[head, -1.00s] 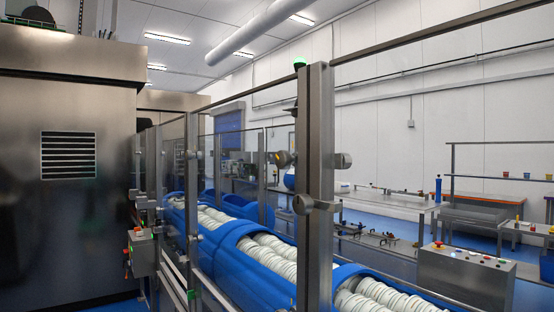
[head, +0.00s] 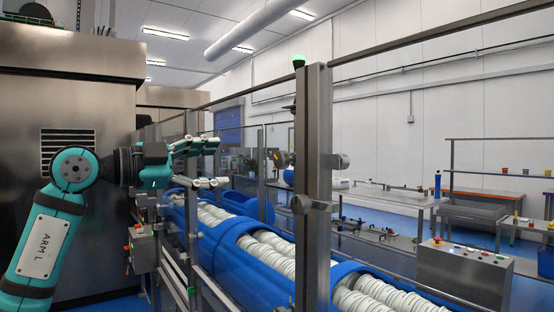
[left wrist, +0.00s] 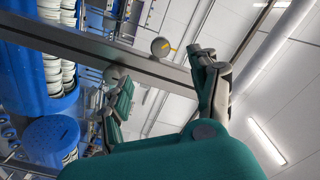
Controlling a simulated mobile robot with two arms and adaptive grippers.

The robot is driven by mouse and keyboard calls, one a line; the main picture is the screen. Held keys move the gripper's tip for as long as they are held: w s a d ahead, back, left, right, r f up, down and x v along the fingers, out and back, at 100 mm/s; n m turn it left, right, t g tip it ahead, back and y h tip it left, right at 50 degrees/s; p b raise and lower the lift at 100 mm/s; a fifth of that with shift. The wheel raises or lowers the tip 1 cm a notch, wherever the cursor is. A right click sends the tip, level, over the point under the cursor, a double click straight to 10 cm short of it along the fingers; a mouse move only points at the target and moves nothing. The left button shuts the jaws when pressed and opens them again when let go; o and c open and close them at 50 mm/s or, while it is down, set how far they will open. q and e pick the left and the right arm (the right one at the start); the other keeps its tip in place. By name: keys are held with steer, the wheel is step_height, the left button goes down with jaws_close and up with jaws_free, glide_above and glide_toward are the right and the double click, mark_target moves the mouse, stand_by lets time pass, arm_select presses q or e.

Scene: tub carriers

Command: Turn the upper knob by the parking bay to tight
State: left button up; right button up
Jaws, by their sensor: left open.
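My left gripper (head: 212,163) is open and empty, left of the post and apart from both knobs. Its spread fingers (left wrist: 160,85) show in the left wrist view. My right gripper is not in view.
Blue tubs (head: 262,262) with white ringed contents stand in a row behind the glass guard and rail. A control box (head: 143,248) hangs at left, below my left gripper. A grey control console (head: 465,272) stands at right. A large steel cabinet (head: 100,220) fills the left.

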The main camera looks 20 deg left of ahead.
mark_target(277, 162)
arm_select(q)
steer(key=p+x, duration=0.5)
steer(key=x, duration=0.9)
steer(key=shift+w+d, duration=0.2)
steer(key=shift+d, duration=0.1)
steer(key=shift+w+d, duration=0.15)
steer(key=shift+w, duration=0.1)
steer(key=shift+c, duration=0.2)
steer(key=c, duration=1.1)
